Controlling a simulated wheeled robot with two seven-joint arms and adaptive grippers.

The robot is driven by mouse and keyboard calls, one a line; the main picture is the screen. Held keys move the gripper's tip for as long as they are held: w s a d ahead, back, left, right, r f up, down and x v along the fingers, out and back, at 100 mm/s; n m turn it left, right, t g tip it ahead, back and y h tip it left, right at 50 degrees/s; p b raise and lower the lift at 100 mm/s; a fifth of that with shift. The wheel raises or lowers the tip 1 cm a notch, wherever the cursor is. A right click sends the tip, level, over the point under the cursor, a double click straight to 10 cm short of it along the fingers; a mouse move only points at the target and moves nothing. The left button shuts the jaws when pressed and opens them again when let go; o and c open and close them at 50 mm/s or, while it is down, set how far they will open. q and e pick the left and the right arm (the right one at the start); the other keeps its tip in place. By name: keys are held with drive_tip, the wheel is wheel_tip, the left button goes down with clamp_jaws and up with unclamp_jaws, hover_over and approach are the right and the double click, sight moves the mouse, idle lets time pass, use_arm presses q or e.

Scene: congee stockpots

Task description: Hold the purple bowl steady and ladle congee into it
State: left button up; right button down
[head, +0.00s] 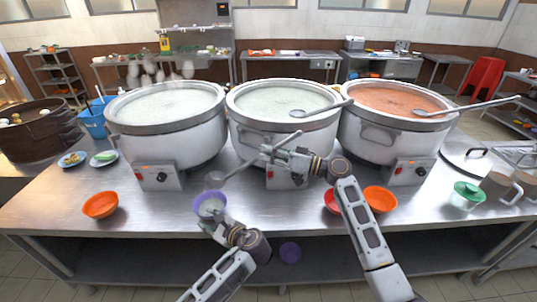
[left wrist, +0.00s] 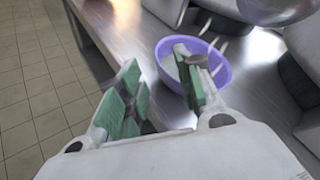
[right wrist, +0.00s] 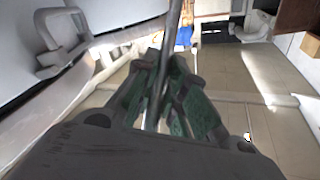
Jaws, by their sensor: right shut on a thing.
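The purple bowl (head: 196,206) stands on the steel counter near its front edge, with pale content inside. It also shows in the left wrist view (left wrist: 223,76). My left gripper (head: 213,220) is at the bowl's near side. In the left wrist view its fingers (left wrist: 158,88) are apart, one over the bowl and one outside the rim. My right gripper (head: 270,152) is shut on a ladle handle, also seen in the right wrist view (right wrist: 172,35). The ladle's cup (head: 215,180) hangs just above the bowl. Pale streaks show over the bowl in the left wrist view.
Three large pots stand behind: two with white congee, left (head: 165,140) and middle (head: 245,132), and one with orange content (head: 360,150). Ladles rest on the middle and right pots. Orange bowls (head: 100,205) (head: 380,199) and a red bowl (head: 331,202) stand nearby.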

use_arm(q)
drive_tip(key=shift+v, duration=1.45)
